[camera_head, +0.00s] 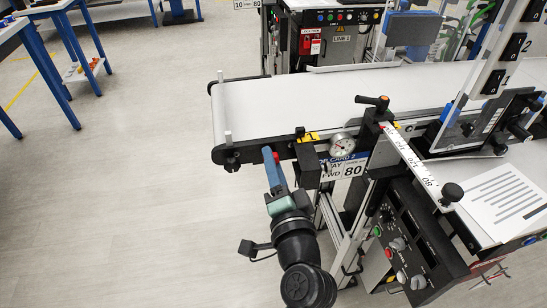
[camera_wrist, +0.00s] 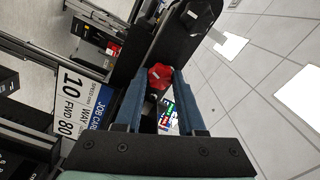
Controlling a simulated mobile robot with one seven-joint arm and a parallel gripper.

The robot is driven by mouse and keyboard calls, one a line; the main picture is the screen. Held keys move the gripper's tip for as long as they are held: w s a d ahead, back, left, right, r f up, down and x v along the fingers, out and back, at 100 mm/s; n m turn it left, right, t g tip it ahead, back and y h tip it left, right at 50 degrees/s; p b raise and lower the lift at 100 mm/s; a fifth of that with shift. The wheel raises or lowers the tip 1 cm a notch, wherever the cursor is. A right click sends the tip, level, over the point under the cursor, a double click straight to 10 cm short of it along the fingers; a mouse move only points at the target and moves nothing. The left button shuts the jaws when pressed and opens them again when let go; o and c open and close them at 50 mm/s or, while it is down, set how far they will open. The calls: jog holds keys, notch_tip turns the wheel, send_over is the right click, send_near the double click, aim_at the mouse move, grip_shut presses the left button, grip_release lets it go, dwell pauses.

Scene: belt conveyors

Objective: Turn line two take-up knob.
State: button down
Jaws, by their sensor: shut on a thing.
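The red take-up knob (camera_wrist: 160,77) sits between the tips of my gripper's two blue fingers, which press on it from both sides. In the head view only a small red part of the knob (camera_head: 276,155) shows; the rest is hidden by my fingers. My gripper (camera_head: 270,153) reaches up to the near side of the conveyor's left end, and it also shows in the wrist view (camera_wrist: 159,73). The white conveyor belt (camera_head: 300,100) runs to the right from there.
A job card sign (camera_head: 353,170) reading 80 hangs right of my gripper, below a round gauge (camera_head: 342,145). A black control box (camera_head: 415,240) and a scaled bar (camera_head: 410,155) stand further right. Line 1's panel (camera_head: 340,18) is behind.

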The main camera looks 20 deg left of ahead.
jog(key=shift+m+p, duration=2.35)
jog(key=shift+m, duration=2.45)
jog(key=shift+f, duration=0.1)
jog(key=c, duration=0.8)
grip_release()
jog(key=shift+s+d, duration=0.1)
jog(key=b+v, duration=0.2)
jog(key=v, duration=1)
jog(key=shift+s+d, duration=0.25)
jog(key=shift+s, duration=0.05)
